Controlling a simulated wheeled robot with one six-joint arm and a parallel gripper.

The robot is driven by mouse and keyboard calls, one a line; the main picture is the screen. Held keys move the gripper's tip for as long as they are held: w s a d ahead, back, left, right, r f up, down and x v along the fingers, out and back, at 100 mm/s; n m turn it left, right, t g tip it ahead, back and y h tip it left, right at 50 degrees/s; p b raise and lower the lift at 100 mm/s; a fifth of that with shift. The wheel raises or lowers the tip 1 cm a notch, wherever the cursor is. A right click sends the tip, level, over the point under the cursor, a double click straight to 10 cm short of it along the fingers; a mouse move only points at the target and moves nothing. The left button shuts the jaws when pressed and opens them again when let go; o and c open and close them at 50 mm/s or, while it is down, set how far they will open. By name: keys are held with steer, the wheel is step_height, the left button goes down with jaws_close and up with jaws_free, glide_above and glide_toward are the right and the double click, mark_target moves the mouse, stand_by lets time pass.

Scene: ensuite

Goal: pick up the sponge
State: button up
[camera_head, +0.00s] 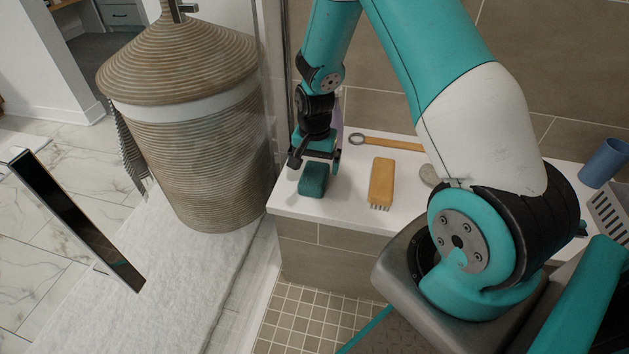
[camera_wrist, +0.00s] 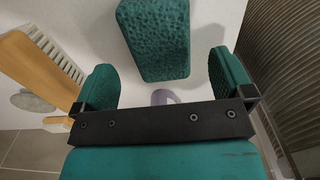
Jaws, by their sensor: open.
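The sponge (camera_head: 313,181) is a dark green block on the white bench top, near its left front corner. In the wrist view the sponge (camera_wrist: 157,40) shows its pitted face just beyond my fingertips, lined up with the gap between them. My gripper (camera_head: 316,163) is over the bench, close above and behind the sponge in the head view. In the wrist view my gripper (camera_wrist: 164,78) has its two green fingers spread apart with nothing held between them. The head view does not show clearly whether a finger touches the sponge.
A wooden brush (camera_head: 381,183) lies right of the sponge on the bench (camera_head: 345,208). Behind it are a long wooden handle (camera_head: 392,143) and a round grey piece (camera_head: 428,175). A blue cup (camera_head: 604,163) is far right. A tall wicker basket (camera_head: 195,150) stands left.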

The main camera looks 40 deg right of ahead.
mark_target(314, 173)
step_height(314, 173, down, 4)
steer(key=shift+a+r+b, duration=0.1)
steer(key=shift+b, duration=0.45)
steer(key=shift+r, duration=0.1)
steer(key=c, duration=1)
steer(key=shift+r, duration=0.1)
step_height(314, 173, up, 20)
steer(key=p, duration=0.6)
